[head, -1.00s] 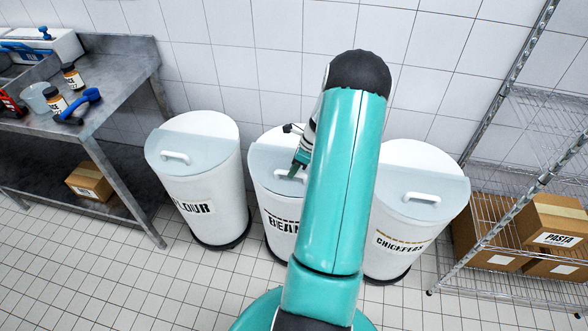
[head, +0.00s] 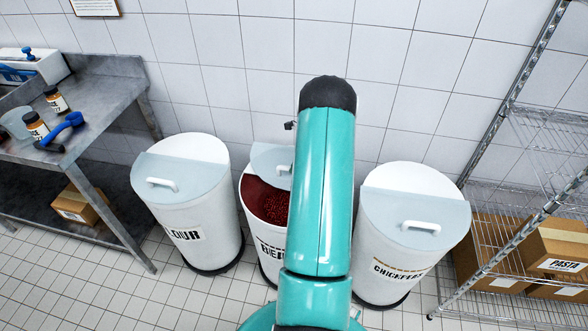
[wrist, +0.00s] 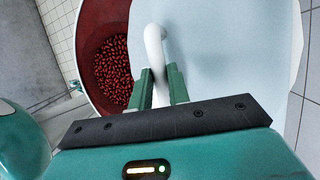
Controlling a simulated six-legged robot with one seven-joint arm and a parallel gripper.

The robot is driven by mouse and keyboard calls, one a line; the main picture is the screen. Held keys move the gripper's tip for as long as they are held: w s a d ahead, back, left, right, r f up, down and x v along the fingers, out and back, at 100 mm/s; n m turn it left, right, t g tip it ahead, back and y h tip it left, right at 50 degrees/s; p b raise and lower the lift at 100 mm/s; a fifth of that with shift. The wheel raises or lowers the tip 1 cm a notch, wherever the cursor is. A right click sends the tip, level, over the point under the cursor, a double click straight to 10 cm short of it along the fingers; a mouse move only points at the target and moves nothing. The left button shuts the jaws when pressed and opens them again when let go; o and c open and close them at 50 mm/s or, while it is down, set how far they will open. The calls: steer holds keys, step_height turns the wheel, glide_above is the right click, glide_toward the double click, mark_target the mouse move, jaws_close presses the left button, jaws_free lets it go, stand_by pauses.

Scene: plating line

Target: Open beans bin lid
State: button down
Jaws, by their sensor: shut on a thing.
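The beans bin (head: 270,250) stands between the flour bin and the chickpeas bin. Its light grey-blue lid (head: 268,160) is raised at the back, and red beans (head: 272,207) show inside; they also show in the wrist view (wrist: 112,68). In the wrist view my gripper (wrist: 161,85) is shut on the white lid handle (wrist: 154,50), with a green finger on each side of it. The lid (wrist: 215,55) fills the right of that view.
The flour bin (head: 212,235) is at left and the chickpeas bin (head: 390,255) at right, both with lids shut. A steel table (head: 90,140) is at far left. A wire shelf (head: 500,200) with boxes is at far right. The tiled wall is close behind.

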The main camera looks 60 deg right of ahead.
steer(key=shift+w+d, duration=0.2)
steer(key=shift+d, duration=0.3)
steer(key=shift+r, duration=0.1)
steer(key=c, duration=1.3)
jaws_free()
steer(key=shift+a, duration=0.1)
steer(key=v, duration=1.3)
steer(key=shift+s+r, duration=0.15)
steer(key=shift+r, duration=0.2)
